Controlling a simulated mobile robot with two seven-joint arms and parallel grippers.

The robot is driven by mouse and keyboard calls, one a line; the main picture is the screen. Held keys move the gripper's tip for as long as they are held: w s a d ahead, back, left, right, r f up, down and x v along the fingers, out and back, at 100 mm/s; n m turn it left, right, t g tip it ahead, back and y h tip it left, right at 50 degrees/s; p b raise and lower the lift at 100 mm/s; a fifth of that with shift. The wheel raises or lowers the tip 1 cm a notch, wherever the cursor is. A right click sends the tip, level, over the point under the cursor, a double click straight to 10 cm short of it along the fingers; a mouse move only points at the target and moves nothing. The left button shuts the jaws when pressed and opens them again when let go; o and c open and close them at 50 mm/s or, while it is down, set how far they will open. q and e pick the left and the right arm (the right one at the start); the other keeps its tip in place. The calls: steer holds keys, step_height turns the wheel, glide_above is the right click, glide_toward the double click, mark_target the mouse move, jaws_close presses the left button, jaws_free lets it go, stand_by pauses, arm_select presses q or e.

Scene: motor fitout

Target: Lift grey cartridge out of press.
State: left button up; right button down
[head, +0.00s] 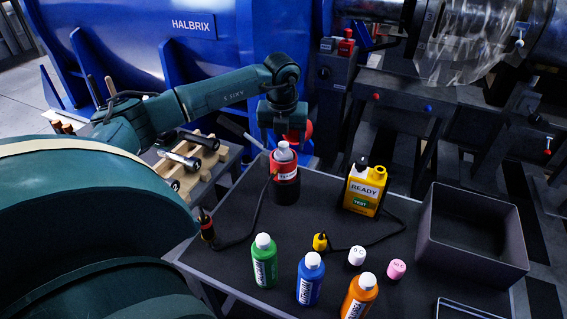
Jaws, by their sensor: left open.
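My left gripper (290,136) hangs from the wrist above the back left of the dark table (225,217). It points down, its fingers hard to make out against the dark background. Just below it stands a red and black cylinder with a pale grey top (283,152). I cannot tell whether this is the grey cartridge in the press. The gripper is open and seems apart from the pale top. No other press or grey cartridge can be made out with certainty. My right gripper is out of view.
A yellow tester (365,189) reading READY stands mid-table with black leads. Green (264,262), blue (310,280) and orange (358,298) bottles stand in front. A dark open bin (475,265) is at right. A wooden rack (205,172) with dark cylinders is left of the table.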

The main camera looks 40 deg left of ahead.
mark_target(284, 155)
arm_select(q)
step_height(284, 155, down, 2)
steer(key=shift+w+a+f, duration=0.1)
steer(key=shift+w, duration=0.05)
steer(key=c, duration=1.3)
